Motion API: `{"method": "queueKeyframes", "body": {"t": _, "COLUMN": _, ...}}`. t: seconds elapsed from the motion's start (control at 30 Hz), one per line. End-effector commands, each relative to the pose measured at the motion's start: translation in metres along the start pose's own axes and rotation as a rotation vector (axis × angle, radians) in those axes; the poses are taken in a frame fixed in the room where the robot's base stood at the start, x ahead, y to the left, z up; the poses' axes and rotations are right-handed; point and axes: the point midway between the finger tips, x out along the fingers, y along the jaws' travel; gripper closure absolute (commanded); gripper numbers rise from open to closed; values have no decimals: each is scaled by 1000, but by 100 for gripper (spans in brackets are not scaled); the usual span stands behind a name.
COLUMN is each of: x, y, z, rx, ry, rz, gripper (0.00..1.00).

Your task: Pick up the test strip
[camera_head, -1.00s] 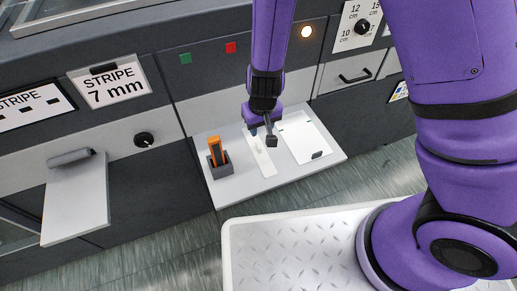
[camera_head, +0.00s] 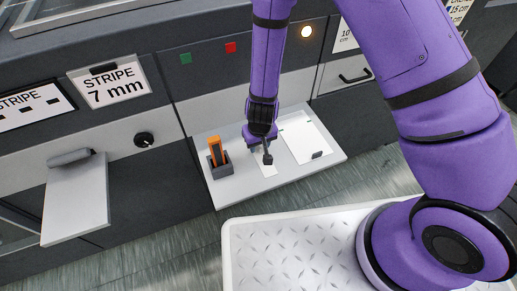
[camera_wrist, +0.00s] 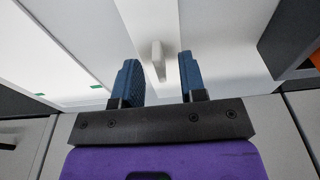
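The test strip (camera_head: 267,168) is a narrow white strip lying on the pale shelf, with a sheet on its right and an orange tool on its left. In the wrist view the strip (camera_wrist: 150,18) runs away from the gripper and has a small raised pale tab (camera_wrist: 157,50). My gripper (camera_head: 261,151) is above the strip in the head view and hides part of it. In the wrist view its two blue fingers (camera_wrist: 158,66) are apart, one on each side of the tab. Contact with the tab cannot be made out.
The pale shelf (camera_head: 228,194) juts from the dark machine front. An orange-handled tool (camera_head: 216,151) stands in a grey holder (camera_head: 221,170). A white sheet (camera_head: 303,140) with a dark clip lies right of the strip. Another tray (camera_head: 75,205) is at left.

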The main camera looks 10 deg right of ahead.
Motion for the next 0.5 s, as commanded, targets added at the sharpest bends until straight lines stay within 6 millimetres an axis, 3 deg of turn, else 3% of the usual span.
{"method": "queueKeyframes", "body": {"t": 0.3, "x": 4, "y": 0, "z": 0, "rx": 0, "ry": 1, "rz": 0, "gripper": 62}}
{"method": "queueKeyframes", "body": {"t": 0.5, "x": 4, "y": 0, "z": 0, "rx": 0, "ry": 1, "rz": 0, "gripper": 100}}
